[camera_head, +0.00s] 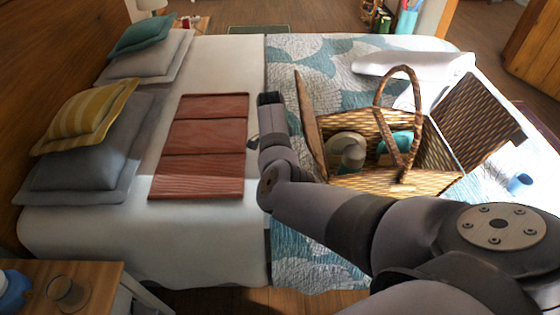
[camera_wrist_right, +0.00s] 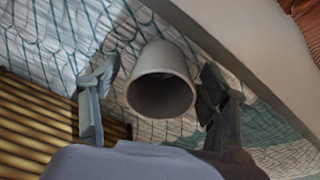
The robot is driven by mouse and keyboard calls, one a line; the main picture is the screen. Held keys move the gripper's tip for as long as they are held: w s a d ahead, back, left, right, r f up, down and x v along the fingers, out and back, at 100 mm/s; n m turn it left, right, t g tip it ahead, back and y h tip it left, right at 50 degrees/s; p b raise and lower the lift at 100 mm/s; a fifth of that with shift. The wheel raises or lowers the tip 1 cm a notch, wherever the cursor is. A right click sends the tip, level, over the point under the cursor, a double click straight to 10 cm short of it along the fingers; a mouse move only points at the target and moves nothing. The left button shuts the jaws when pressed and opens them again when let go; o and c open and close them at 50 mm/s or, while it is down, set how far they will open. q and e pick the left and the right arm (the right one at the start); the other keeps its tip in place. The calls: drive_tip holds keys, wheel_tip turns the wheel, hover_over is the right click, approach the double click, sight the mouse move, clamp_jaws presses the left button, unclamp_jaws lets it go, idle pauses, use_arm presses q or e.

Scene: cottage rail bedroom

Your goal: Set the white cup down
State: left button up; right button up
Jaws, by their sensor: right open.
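The white cup (camera_wrist_right: 160,60), pale grey in the shade, is in the right wrist view with its dark round mouth facing the camera. It sits between the spread fingers of my right gripper (camera_wrist_right: 155,82), with a gap on each side. Patterned quilt (camera_wrist_right: 35,35) shows behind the cup; I cannot tell exactly how its base meets it. In the head view my right arm reaches across the bed, and only a small dark bit of the gripper (camera_head: 252,140) shows beside the arm. The cup is hidden there. My left gripper is not in view.
An open wicker basket (camera_head: 430,183) with a tall handle stands on the quilt, close to my right arm. Red-brown slatted panels (camera_head: 207,136) lie on the white bedding to the left. A blue cup (camera_head: 520,183) is right of the basket. Pillows (camera_head: 75,160) line the left side.

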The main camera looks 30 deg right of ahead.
drive_tip(key=shift+f, duration=0.3)
drive_tip(key=shift+c, duration=0.3)
drive_tip(key=shift+r, duration=0.1)
drive_tip(key=c, duration=1.4)
